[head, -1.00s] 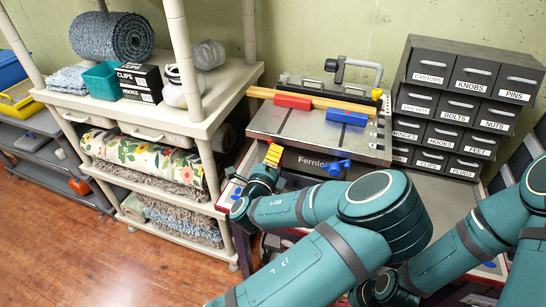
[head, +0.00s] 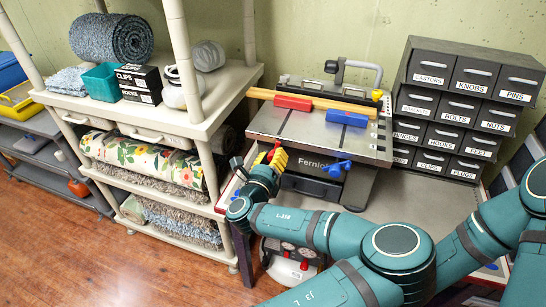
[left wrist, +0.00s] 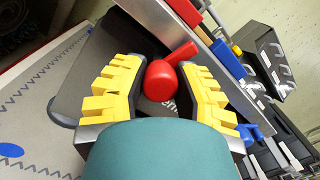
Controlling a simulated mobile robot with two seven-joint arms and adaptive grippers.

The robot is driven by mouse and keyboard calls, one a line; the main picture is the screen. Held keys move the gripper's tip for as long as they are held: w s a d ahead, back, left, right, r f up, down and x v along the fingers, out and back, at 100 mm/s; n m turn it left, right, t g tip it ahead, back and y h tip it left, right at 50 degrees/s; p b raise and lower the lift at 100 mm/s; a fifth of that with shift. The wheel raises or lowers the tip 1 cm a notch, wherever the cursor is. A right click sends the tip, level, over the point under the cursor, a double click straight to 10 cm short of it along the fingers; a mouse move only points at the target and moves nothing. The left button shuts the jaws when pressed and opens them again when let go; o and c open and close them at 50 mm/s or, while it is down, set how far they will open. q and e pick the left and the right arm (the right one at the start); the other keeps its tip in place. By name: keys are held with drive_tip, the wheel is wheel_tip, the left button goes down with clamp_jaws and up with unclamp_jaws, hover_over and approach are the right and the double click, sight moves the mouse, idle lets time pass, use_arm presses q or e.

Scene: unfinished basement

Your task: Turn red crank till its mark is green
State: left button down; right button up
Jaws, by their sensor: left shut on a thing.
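The red crank (head: 273,150) is on the left part of the front of the grey machine (head: 325,137). In the left wrist view its round red knob (left wrist: 160,82) sits between the yellow fingers, with a short red arm (left wrist: 181,53) running up and right. My left gripper (head: 272,160) is shut on this knob; its fingers hide part of the crank in the head view. I cannot make out the crank's mark or its colour. My right arm shows at the right of the head view, but its gripper is out of view.
A blue crank (head: 337,168) is on the machine's front, to the right. Red (head: 293,102) and blue (head: 346,118) blocks sit on its top. A labelled drawer cabinet (head: 458,105) stands at the right, a loaded shelf (head: 180,122) at the left.

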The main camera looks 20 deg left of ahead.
use_arm(q)
drive_tip(key=shift+r, duration=0.2)
idle(0.3)
drive_tip(key=c, duration=0.6)
unclamp_jaws()
drive_tip(key=shift+f, duration=0.1)
drive_tip(key=shift+c, duration=0.2)
drive_tip(key=s, duration=0.7)
drive_tip(key=shift+s+a+f, duration=0.2)
drive_tip(key=shift+s+f, duration=0.05)
